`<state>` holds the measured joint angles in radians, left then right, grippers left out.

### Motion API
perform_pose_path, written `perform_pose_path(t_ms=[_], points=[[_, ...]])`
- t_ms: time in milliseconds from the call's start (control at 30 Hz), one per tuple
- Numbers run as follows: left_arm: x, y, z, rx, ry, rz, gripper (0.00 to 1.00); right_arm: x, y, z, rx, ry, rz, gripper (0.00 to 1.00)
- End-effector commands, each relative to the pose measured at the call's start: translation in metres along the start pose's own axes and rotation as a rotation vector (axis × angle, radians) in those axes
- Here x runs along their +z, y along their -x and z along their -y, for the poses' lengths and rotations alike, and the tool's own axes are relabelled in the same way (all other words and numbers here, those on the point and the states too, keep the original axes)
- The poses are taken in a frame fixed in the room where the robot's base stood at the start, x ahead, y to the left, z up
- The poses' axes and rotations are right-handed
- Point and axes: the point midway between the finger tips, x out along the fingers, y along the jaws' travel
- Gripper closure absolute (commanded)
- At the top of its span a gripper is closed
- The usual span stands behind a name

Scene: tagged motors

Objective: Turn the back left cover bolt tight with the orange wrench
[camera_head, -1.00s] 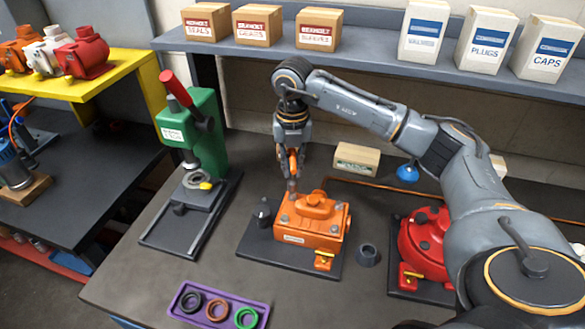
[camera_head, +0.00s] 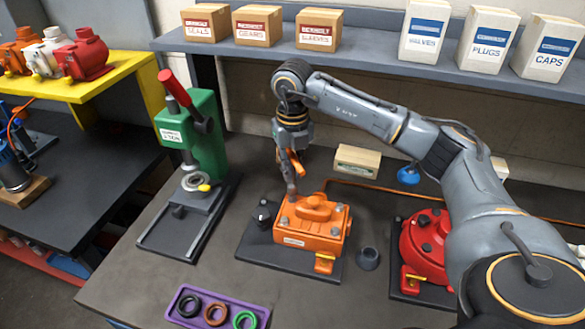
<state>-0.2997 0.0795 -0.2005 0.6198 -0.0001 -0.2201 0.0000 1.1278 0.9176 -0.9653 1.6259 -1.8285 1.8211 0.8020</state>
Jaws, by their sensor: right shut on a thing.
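The orange motor (camera_head: 312,238) sits on a dark base plate on the bench, its cover facing up with grey bolts showing. My right gripper (camera_head: 289,158) is above the cover's back left corner, shut on the orange wrench (camera_head: 296,166). My left gripper is not in view.
A green press (camera_head: 207,140) stands to the left. A red motor (camera_head: 425,245) stands to the right, under my right arm. A purple tray (camera_head: 226,317) with rings lies in front. A dark cup (camera_head: 367,258) stands between the motors.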

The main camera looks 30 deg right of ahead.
Motion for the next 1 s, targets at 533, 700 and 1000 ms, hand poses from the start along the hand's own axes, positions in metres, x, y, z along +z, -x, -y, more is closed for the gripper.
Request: perform_pose_path(t_ms=[533,700,1000], points=[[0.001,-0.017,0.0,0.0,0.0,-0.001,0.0,0.0,-0.023,0.0,0.0,-0.001,0.0,1.0],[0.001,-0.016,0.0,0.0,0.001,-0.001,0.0,0.0,-0.023,0.0,0.0,-0.001,0.0,1.0],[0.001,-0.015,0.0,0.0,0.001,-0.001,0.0,0.0,-0.023,0.0,0.0,-0.063,0.0,1.0]])
